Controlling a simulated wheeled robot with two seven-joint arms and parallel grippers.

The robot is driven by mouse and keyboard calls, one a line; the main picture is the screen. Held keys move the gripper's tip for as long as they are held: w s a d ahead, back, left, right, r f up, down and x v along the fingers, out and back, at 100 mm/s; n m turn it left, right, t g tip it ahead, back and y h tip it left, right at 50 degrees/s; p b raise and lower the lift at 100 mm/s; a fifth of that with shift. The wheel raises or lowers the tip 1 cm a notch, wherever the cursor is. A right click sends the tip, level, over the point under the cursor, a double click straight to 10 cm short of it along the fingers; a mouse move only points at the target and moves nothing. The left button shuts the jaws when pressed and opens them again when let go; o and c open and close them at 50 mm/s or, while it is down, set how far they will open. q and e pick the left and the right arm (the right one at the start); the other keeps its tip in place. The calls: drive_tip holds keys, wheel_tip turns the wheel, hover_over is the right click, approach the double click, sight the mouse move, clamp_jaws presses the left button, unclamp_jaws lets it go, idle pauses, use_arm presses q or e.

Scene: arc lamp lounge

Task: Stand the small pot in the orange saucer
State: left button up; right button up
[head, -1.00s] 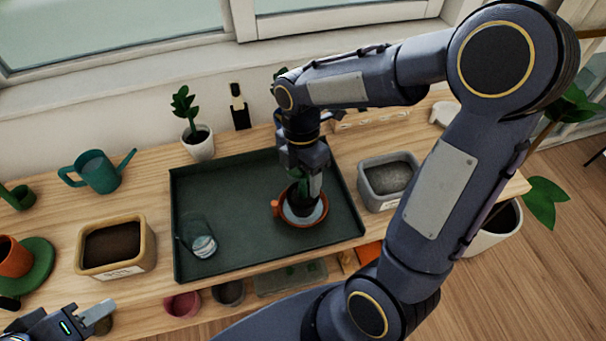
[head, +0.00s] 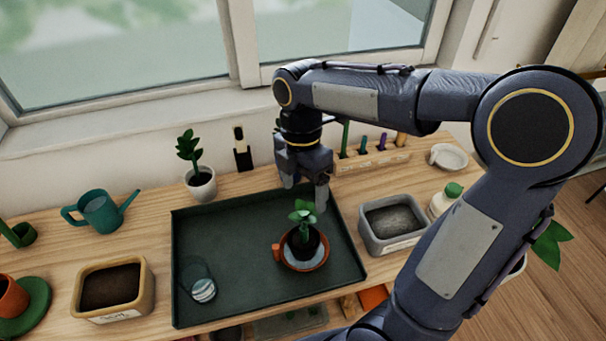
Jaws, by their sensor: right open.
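The small pot (head: 301,246) is dark and holds a green leafy plant (head: 303,215). It stands upright in the orange saucer (head: 281,257), inside the saucer's rim. The saucer has a small tab on its left and sits in the right part of the dark green tray (head: 235,286). My right gripper (head: 305,195) is open and empty, above and just behind the plant, with its fingers pointing down. The fingers look clear of the pot. My left gripper is out of the picture.
A clear glass (head: 201,283) stands in the tray's left part. A soil bin (head: 112,314) is left of the tray, a gravel bin (head: 395,244) right of it. A white-potted plant (head: 201,187) and a rack of markers (head: 374,162) stand behind. The tray's middle is free.

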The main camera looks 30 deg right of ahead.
drive_tip(key=shift+w+r, duration=0.2)
drive_tip(key=shift+r, duration=0.95)
drive_tip(key=shift+s+d+r, duration=0.1)
drive_tip(key=shift+d+r, duration=0.05)
drive_tip(key=shift+r, duration=0.1)
drive_tip(key=s+a+f+m+t+y, duration=0.1)
drive_tip(key=s+m+t, duration=0.2)
drive_tip(key=s+m, duration=0.3)
drive_tip(key=s+f+m+t+y, duration=0.2)
drive_tip(key=s+m+t, duration=0.2)
drive_tip(key=m, duration=1.2)
drive_tip(key=shift+s+a+f, duration=0.3)
drive_tip(key=shift+s+a, duration=0.05)
drive_tip(key=shift+s, duration=1.2)
